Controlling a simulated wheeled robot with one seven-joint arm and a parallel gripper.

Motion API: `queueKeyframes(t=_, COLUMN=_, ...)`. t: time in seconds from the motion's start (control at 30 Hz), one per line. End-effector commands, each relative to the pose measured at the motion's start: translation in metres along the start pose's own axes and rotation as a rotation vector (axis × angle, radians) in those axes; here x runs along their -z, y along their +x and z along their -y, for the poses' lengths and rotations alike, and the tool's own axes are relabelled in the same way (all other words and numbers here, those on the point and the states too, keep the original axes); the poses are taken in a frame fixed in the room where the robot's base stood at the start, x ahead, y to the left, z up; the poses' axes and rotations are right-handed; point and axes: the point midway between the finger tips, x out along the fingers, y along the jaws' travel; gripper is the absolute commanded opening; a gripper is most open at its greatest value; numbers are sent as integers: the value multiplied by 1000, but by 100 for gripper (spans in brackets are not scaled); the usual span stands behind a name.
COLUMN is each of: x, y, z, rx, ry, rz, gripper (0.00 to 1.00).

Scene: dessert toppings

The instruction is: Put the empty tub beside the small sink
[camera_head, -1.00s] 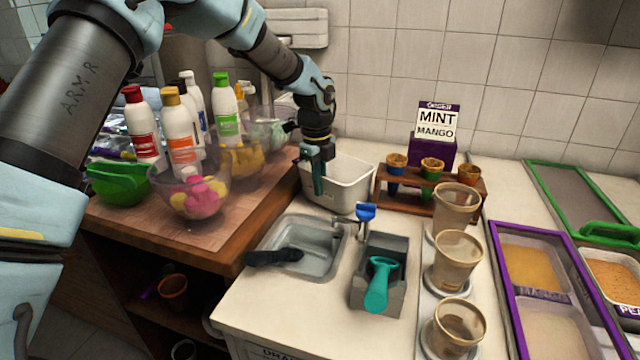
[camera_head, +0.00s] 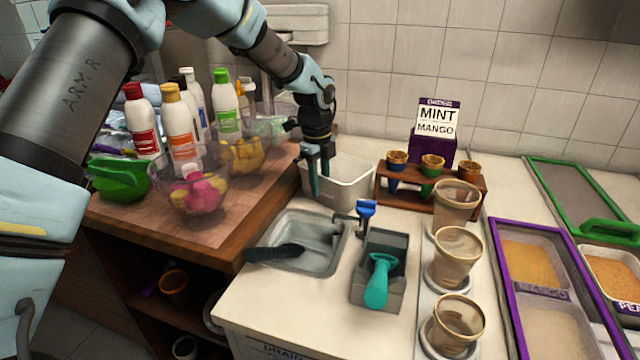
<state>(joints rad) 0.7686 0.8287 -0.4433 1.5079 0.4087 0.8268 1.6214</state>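The empty tub (camera_head: 352,184) is a white rectangular container standing upright on the pale counter. It is just behind the small sink (camera_head: 318,262), close to the wooden counter's edge. A dark-handled tool (camera_head: 276,253) lies across the sink's left rim. My gripper (camera_head: 318,186) points down at the tub's left end, with teal fingers. A gap shows between the fingers, which appear to be on either side of the tub's left wall. The lower part of the far finger is partly hidden, and I cannot see whether either finger touches the wall.
A cone rack (camera_head: 430,200) and a Mint/Mango sign (camera_head: 437,120) stand to the tub's right. A teal scoop (camera_head: 379,280) rests in a grey holder in front. Bowls and bottles crowd the wooden counter at left. Several cups (camera_head: 457,255) line the right.

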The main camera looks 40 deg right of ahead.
Motion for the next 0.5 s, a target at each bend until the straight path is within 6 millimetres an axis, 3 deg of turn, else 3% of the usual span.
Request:
queueKeyframes(t=0.17, x=-1, y=-25, z=1, rx=6, ry=1, rz=3, gripper=34)
queueKeyframes(t=0.5, x=-1, y=-94, z=1, rx=5, ry=-1, rz=2, gripper=34)
